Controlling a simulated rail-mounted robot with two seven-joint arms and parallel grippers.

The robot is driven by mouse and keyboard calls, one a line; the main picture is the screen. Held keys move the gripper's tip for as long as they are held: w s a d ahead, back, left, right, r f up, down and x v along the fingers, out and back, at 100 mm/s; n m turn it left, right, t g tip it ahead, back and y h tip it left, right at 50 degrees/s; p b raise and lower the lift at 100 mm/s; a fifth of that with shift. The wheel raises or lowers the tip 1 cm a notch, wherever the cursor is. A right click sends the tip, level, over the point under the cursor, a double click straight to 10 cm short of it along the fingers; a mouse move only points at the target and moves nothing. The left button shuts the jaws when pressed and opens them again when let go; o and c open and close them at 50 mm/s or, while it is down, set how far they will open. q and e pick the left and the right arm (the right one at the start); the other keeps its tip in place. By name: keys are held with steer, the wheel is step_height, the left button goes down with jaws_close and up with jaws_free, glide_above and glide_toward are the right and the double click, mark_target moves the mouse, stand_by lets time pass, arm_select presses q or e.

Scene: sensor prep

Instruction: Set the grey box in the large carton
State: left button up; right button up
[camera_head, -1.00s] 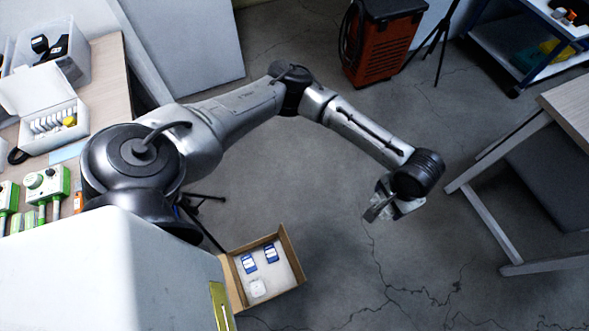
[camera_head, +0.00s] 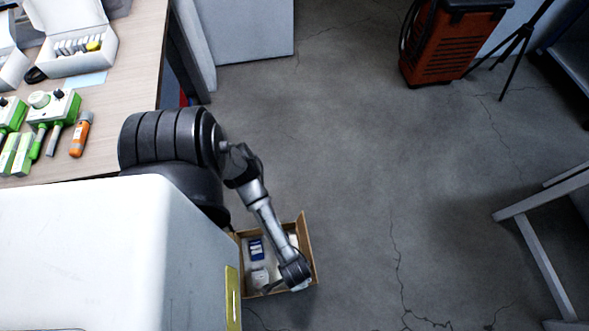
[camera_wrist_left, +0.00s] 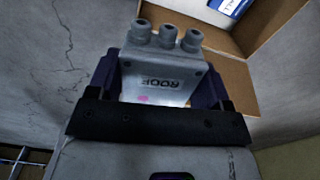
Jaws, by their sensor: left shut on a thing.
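The grey box (camera_wrist_left: 160,75), with several round knobs or glands on one end and lettering on its face, is held between the fingers of my left gripper (camera_wrist_left: 160,95). The large carton (camera_head: 306,244) is an open cardboard box at the lower middle of the head view; its cardboard wall also shows behind the grey box in the wrist view (camera_wrist_left: 232,85). In the head view my left gripper (camera_head: 297,284) is over the carton's near right part, and its arm covers part of the inside. The grey box is hard to make out there. My right gripper is not in view.
Inside the carton are a blue-and-white packet (camera_head: 256,249) and a white item (camera_head: 259,277). A workbench (camera_head: 130,70) with green devices and an orange tool (camera_head: 81,135) stands at left. A red machine (camera_head: 445,45) stands at the back; the floor between is clear.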

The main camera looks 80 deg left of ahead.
arm_select(q)
steer(key=shift+m, duration=0.7)
steer(key=s+a+f+b, duration=0.1)
steer(key=f+b, duration=0.1)
steer(key=f, duration=0.4)
steer(key=a+f+b, duration=0.1)
steer(key=f+b, duration=0.1)
steer(key=f, duration=0.4)
steer(key=s+a+f+b, duration=0.1)
steer(key=f+b, duration=0.2)
steer(key=f, duration=0.4)
steer(key=shift+s, duration=0.35)
steer(key=shift+s+f+b, duration=0.1)
steer(key=shift+f+b, duration=0.5)
steer(key=shift+f, duration=0.1)
step_height(320, 180, down, 3)
steer(key=b, duration=0.2)
steer(key=shift+f+b, duration=0.2)
steer(key=shift+b, duration=0.2)
steer(key=shift+r, duration=0.1)
